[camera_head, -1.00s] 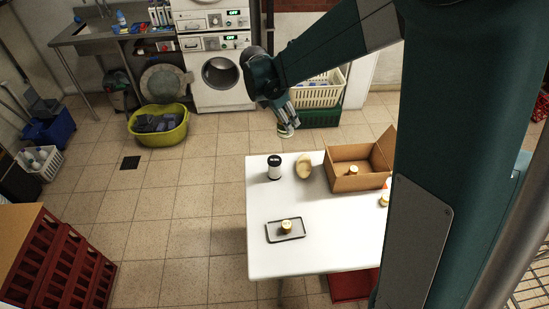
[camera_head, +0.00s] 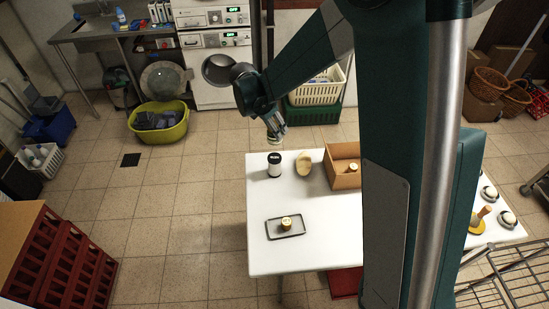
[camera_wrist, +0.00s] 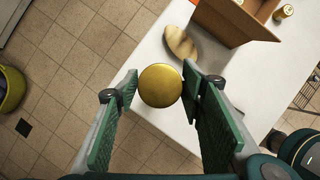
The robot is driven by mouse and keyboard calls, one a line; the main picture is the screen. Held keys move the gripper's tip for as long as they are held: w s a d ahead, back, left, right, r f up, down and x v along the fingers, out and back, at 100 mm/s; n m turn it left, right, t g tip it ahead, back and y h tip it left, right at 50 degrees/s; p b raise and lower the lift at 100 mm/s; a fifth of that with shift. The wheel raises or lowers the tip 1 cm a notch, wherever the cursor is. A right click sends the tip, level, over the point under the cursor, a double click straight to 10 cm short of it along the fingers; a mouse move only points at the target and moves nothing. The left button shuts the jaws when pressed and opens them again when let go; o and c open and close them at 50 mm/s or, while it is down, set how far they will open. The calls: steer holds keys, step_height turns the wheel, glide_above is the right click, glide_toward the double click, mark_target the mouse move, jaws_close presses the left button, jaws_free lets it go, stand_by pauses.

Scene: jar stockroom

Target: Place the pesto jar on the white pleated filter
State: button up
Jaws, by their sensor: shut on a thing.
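My gripper (camera_head: 276,128) is above the table's far left edge in the head view. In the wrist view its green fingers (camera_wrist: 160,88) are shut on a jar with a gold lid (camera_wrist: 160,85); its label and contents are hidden. A white cylinder with a black top (camera_head: 274,166) stands upright on the table below the held jar, apart from it. It may be the white pleated filter; pleats are too small to make out. It is not clearly seen in the wrist view.

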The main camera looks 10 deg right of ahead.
steer(key=shift+f, duration=3.15)
steer(key=shift+f, duration=1.85)
steer(key=shift+f+b, duration=0.1)
steer(key=shift+b, duration=0.25)
steer(key=o, duration=0.7)
steer(key=shift+f, duration=0.1)
steer(key=shift+c, duration=0.2)
steer(key=o, duration=0.4)
steer(key=shift+o, duration=0.2)
steer(key=shift+r, duration=0.2)
